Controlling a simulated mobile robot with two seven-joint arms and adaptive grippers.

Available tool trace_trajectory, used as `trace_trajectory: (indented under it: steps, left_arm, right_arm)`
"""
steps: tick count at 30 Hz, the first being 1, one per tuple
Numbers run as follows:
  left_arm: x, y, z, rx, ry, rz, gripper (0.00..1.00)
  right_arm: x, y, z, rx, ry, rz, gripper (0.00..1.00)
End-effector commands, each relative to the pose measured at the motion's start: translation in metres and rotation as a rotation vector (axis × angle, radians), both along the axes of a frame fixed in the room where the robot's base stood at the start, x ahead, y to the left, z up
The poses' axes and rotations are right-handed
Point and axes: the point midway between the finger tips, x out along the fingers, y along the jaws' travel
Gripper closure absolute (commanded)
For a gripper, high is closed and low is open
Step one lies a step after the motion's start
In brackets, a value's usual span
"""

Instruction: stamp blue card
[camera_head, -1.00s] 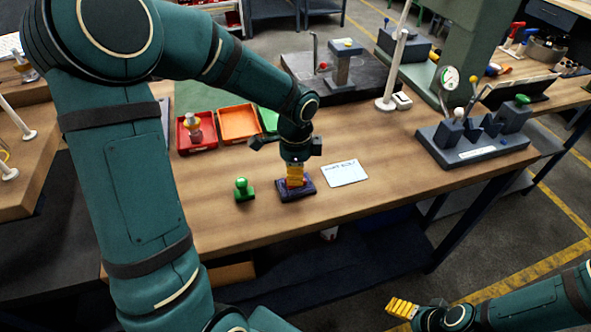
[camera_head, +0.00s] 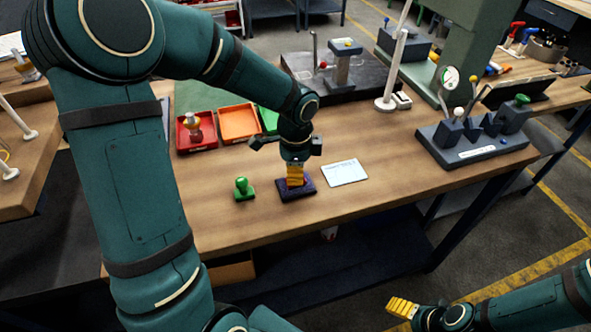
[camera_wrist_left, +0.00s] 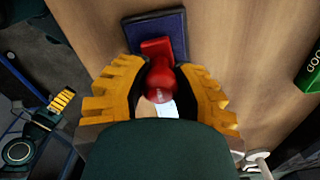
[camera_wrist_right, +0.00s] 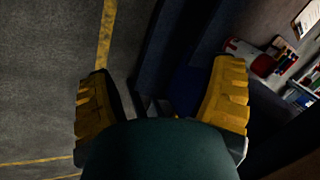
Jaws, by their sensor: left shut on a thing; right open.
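My left gripper (camera_head: 295,183) is shut on a red stamp (camera_wrist_left: 160,82) above the dark blue ink pad (camera_head: 283,195). In the left wrist view the stamp's round knob is between the yellow fingers and its red base overlaps the ink pad (camera_wrist_left: 176,22). I cannot tell whether its face touches the pad. A pale blue-white card (camera_head: 345,172) with a line of print lies flat just right of the pad. A green stamp (camera_head: 243,189) stands left of the pad. My right gripper (camera_head: 402,308) is open and empty, away from the table at lower right.
Red (camera_head: 196,146) and orange (camera_head: 239,122) trays stand behind the pad, with a green one partly hidden by my arm. The red tray holds a knobbed object. A grey fixture (camera_head: 470,150) stands at the right. The wooden tabletop around the card is clear.

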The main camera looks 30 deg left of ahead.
Motion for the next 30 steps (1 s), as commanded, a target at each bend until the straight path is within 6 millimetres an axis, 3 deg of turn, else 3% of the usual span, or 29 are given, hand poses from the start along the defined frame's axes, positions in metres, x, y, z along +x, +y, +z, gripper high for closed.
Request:
trace_trajectory:
  steps: [3, 30]
  left_arm:
    - [-0.001, 0.0, 0.0, 0.0, 0.002, 0.0, 0.97]
    - [0.0, 0.0, 0.067, 0.0, 0.0, -0.001, 0.97]
  right_arm:
    - [-0.002, 0.0, 0.001, 0.002, 0.006, 0.004, 0.19]
    - [0.016, -0.003, 0.058, -0.008, -0.036, -0.028, 0.19]
